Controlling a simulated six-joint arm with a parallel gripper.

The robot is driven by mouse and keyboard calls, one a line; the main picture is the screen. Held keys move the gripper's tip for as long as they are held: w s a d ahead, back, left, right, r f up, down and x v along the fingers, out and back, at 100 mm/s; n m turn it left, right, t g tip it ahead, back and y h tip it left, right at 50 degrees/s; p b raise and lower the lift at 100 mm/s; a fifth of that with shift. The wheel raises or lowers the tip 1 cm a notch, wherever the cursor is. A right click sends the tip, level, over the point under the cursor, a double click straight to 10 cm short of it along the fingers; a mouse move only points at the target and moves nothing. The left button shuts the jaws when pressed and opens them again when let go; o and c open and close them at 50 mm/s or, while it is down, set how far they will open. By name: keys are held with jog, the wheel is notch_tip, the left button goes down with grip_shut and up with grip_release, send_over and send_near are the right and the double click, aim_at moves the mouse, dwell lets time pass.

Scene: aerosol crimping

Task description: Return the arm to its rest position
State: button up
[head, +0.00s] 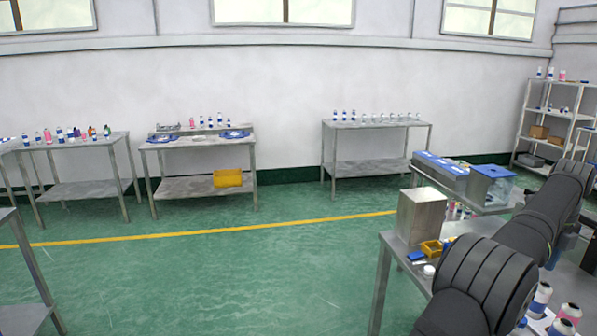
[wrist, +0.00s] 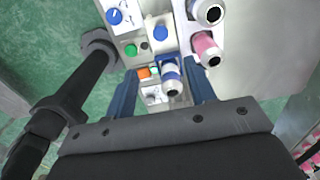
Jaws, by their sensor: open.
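My gripper (wrist: 160,68) shows in the wrist view as two blue fingers standing apart. A white can with a blue band (wrist: 171,78) appears between or beyond the fingertips; I cannot tell how far below them it is. My fingers do not visibly press on it. In the head view my dark arm reaches across the right side, and my gripper cannot be made out there.
In the wrist view, a control panel with knobs and buttons (wrist: 124,18) lies beyond the fingers, with a pink can (wrist: 207,47) to the right. In the head view, a metal box (head: 424,216) and yellow bin (head: 431,249) stand on the near bench.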

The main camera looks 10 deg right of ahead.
notch_tip(320, 180, down, 16)
jog(key=shift+r, duration=0.25)
jog(key=shift+s, duration=0.2)
